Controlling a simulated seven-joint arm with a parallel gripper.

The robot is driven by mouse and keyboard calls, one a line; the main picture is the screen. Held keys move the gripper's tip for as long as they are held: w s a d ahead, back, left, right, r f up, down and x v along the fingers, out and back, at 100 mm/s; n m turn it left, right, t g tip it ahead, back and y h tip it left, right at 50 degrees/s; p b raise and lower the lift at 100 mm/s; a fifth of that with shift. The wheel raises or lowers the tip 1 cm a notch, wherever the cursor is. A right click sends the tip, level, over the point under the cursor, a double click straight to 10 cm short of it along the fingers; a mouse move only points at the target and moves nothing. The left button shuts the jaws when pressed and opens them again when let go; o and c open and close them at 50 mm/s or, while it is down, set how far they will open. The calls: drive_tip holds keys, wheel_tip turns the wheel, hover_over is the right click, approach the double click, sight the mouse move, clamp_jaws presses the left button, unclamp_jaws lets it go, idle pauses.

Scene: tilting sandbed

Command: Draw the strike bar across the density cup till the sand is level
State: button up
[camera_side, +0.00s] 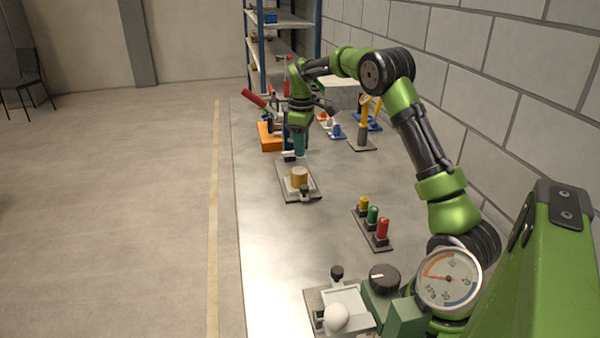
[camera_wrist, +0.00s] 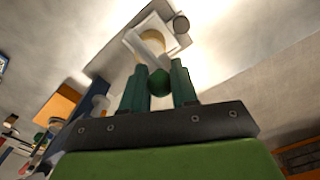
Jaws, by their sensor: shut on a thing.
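The density cup (camera_side: 299,178) is a tan, brass-coloured cylinder on a dark plate (camera_side: 292,190) in the side view. In the wrist view the round tan sand top (camera_wrist: 153,38) shows inside a pale square surround. My gripper (camera_wrist: 159,86) has its two teal fingers around a round green knob (camera_wrist: 160,82), which I take to be the strike bar's handle. A pale strip ahead of the fingertips, partly over the sand, may be the bar; its edges are unclear. In the side view my gripper (camera_side: 299,154) hangs just behind and above the cup. Whether the sand is level cannot be made out.
A rack with yellow, green and red pegs (camera_side: 374,222) stands right of the cup. An orange block (camera_side: 268,137) and a red-handled lever (camera_side: 254,98) are behind my gripper. A dial gauge (camera_side: 448,278) and a white ball (camera_side: 336,317) are in front.

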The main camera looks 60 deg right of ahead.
sight(302, 174)
drive_tip(key=shift+s+a+f, duration=0.1)
drive_tip(key=shift+f, duration=0.05)
drive_tip(key=shift+f, duration=2.9)
drive_tip(key=shift+w+d, duration=0.2)
drive_tip(key=shift+w+d, duration=1.45)
drive_tip(key=shift+d, duration=0.05)
drive_tip(key=shift+s+a, duration=0.15)
drive_tip(key=shift+a, duration=0.1)
drive_tip(key=shift+s+a, duration=1.45)
drive_tip(key=shift+s, duration=0.05)
